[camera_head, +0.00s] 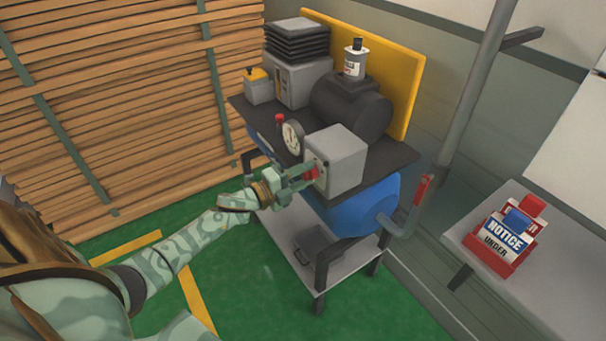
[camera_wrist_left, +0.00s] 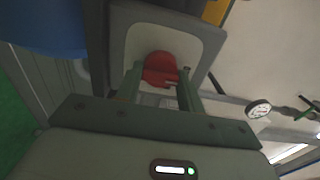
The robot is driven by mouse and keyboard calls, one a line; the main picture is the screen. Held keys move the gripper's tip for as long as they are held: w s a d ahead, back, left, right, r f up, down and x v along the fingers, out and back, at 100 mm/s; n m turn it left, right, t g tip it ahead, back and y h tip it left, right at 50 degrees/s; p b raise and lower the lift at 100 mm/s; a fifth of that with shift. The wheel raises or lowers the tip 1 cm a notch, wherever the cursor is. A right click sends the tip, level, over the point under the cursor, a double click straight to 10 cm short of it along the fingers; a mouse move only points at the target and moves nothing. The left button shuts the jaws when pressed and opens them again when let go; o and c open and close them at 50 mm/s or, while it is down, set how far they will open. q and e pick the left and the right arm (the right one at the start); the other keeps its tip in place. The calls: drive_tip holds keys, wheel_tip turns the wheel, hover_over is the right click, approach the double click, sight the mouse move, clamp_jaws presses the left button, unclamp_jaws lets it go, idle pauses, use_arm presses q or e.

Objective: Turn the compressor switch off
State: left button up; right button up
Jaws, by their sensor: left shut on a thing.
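The compressor (camera_head: 352,215) has a blue tank under a dark top plate. A grey switch box (camera_head: 345,158) sits on that plate at its front. The red switch knob (camera_head: 312,172) is on the face of the box that is toward my left arm. My left gripper (camera_head: 306,177) is at that face, its fingers shut on the red knob. In the left wrist view the red knob (camera_wrist_left: 161,70) lies between the two fingers (camera_wrist_left: 160,82), against the pale plate of the box. The fingers hide part of the knob in the head view. My right gripper is not in view.
A pressure gauge (camera_head: 292,137) stands close beside the switch box. A dark motor (camera_head: 350,106), a bottle (camera_head: 355,60) and a yellow panel (camera_head: 390,75) are behind. A red lever (camera_head: 421,190) is at right. A side table (camera_head: 540,270) holds a red notice lockout (camera_head: 503,238).

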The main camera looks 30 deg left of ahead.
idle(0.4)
use_arm(q)
drive_tip(key=o, duration=1)
drive_tip(key=shift+s+a, duration=0.1)
drive_tip(key=p+v, duration=0.1)
drive_tip(key=v, duration=1.5)
